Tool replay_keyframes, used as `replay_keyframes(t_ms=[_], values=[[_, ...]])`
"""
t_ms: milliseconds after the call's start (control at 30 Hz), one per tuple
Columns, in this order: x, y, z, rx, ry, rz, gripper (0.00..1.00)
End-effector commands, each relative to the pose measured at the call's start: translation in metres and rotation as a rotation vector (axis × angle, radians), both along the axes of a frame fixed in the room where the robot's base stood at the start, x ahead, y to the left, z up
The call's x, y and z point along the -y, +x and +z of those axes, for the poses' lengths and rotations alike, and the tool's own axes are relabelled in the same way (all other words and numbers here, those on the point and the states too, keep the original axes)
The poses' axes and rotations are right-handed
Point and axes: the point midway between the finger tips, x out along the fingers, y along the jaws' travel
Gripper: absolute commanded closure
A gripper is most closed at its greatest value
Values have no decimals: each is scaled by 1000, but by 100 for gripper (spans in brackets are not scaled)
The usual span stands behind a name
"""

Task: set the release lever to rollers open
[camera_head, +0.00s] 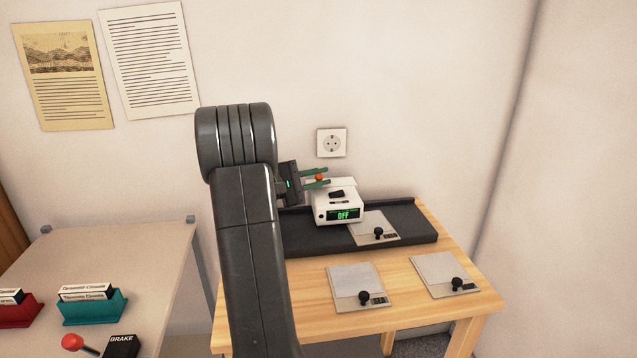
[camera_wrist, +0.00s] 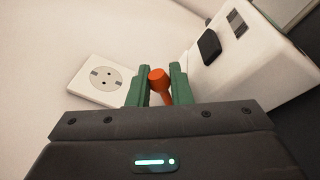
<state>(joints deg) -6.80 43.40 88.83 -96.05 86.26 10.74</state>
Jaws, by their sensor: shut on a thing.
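The release lever (camera_head: 320,177) has an orange-red knob and stands at the back of a small white machine. It also shows in the wrist view (camera_wrist: 159,80), with its stem running down between the fingers. My gripper (camera_head: 316,178) is level with the knob, its green fingers on either side of it. In the wrist view my gripper (camera_wrist: 159,85) is shut on the lever. The white machine (camera_head: 322,215) has a green display reading OFF and a black switch on top. The lever's lower end is hidden.
The machine stands on a dark mat (camera_head: 415,226) on a wooden table (camera_head: 310,290). Pale plates with black knobs lie on the mat and table. A wall socket (camera_head: 332,143) is just behind. A grey table (camera_head: 130,262) at left holds card trays and a red-knobbed brake lever (camera_head: 73,342).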

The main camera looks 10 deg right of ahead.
Motion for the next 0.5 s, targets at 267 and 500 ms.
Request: replay_keyframes(t_ms=[267,500], values=[[0,0,-1,-3,1,0,66],[-1,0,0,-3,1,0,63]])
